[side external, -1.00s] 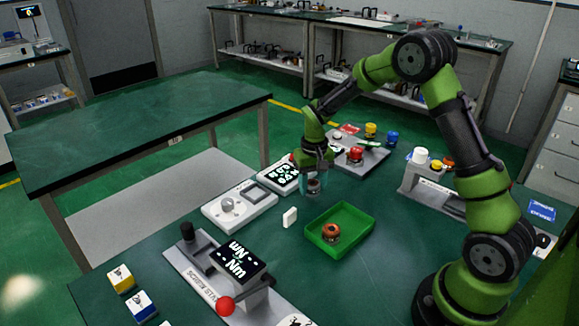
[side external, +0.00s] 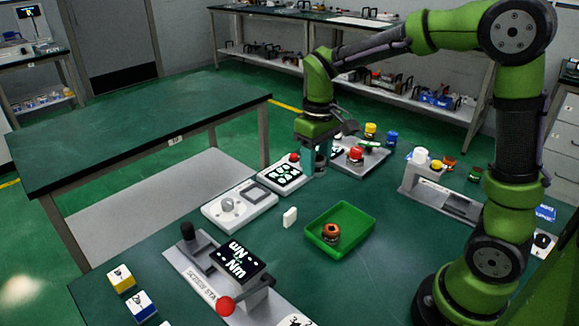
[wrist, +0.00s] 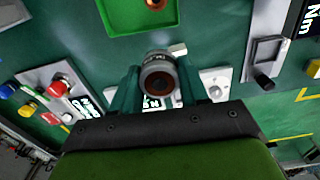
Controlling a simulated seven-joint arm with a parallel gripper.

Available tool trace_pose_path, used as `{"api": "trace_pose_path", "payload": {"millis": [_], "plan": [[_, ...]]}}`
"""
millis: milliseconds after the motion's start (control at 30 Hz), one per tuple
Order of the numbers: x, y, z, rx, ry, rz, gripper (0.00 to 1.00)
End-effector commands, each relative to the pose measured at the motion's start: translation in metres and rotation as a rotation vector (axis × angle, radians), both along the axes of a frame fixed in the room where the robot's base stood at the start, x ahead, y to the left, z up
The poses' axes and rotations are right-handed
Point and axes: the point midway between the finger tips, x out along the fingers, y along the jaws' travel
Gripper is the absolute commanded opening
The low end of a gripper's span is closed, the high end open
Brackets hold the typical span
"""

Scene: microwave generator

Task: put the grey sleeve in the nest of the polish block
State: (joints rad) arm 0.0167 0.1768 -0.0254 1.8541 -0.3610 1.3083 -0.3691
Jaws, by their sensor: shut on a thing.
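My gripper (side external: 316,170) is shut on the grey sleeve (wrist: 160,75), a short round cylinder with a dark reddish bore, held between the fingers in the wrist view. In the side view, the sleeve (side external: 319,162) is partly hidden by the fingers. It hangs above the bench, beside the white panel with green symbols and in front of a grey plate (side external: 371,155) with a red knob. That plate also shows at left in the wrist view (wrist: 42,82). I cannot read which fixture is the polish block, and its nest is not clearly seen.
A green tray (side external: 362,225) holds an orange-and-dark part (side external: 331,232). A white dial block (side external: 240,207), the symbol panel (side external: 281,178) and a small white block (side external: 290,217) stand nearby. A grey raised fixture (side external: 410,180) is at right. A screen station (side external: 238,262) is in front.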

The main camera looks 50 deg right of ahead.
Motion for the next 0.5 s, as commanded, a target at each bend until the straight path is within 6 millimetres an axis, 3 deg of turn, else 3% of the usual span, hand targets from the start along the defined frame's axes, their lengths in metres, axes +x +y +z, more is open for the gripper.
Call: {"api": "trace_pose_path", "payload": {"millis": [100, 300, 500], "plan": [[0.018, -0.030, -0.031, -0.001, 0.009, -0.122, 0.12], [0.050, -0.069, -0.068, 0.000, 0.004, -0.345, 0.12], [0.066, -0.077, -0.071, 0.000, 0.000, -0.453, 0.12]]}}
